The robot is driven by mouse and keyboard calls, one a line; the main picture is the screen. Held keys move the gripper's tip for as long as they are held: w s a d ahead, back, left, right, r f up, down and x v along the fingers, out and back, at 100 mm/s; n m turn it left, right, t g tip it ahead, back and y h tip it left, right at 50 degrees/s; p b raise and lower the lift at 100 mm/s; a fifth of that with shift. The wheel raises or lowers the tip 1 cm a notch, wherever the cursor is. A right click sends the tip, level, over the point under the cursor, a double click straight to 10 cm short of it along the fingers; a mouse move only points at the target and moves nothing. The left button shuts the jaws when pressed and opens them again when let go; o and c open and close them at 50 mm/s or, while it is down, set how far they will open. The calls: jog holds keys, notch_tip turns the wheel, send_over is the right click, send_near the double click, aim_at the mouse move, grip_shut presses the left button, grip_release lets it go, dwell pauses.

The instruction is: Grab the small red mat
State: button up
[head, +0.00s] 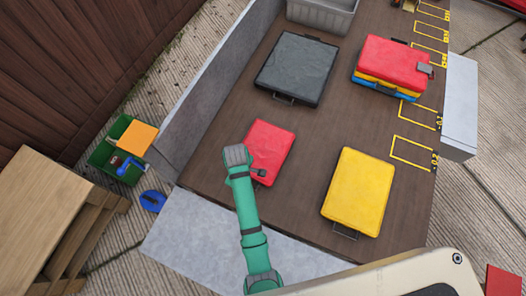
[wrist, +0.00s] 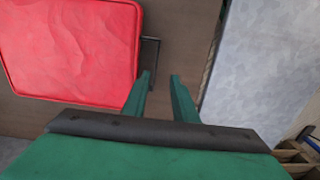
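The small red mat (head: 272,143) lies flat on the brown platform in the head view, just right of my arm's grey end. It fills the upper left of the wrist view (wrist: 75,45). A thin dark handle (wrist: 157,55) sticks out from the mat's right side in the wrist view. My gripper (wrist: 161,78) is open, with two green fingers apart and nothing held. Its left fingertip overlaps the handle in the picture; I cannot tell whether they touch. The fingers are hard to make out in the head view.
On the brown platform (head: 310,140) are a yellow mat (head: 358,192), a dark grey mat (head: 297,68), a stack topped by a red mat (head: 393,62) and a grey bin (head: 325,14). A grey wall (head: 205,90) borders its left side. A wooden table (head: 40,205) stands at left.

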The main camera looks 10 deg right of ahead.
jog(key=shift+w+d+f, duration=0.1)
jog(key=shift+d+f, duration=0.1)
jog(key=shift+f, duration=1.25)
jog(key=shift+w+d+f, duration=0.1)
jog(key=shift+d+f, duration=0.1)
jog(key=shift+f, duration=1.25)
grip_shut()
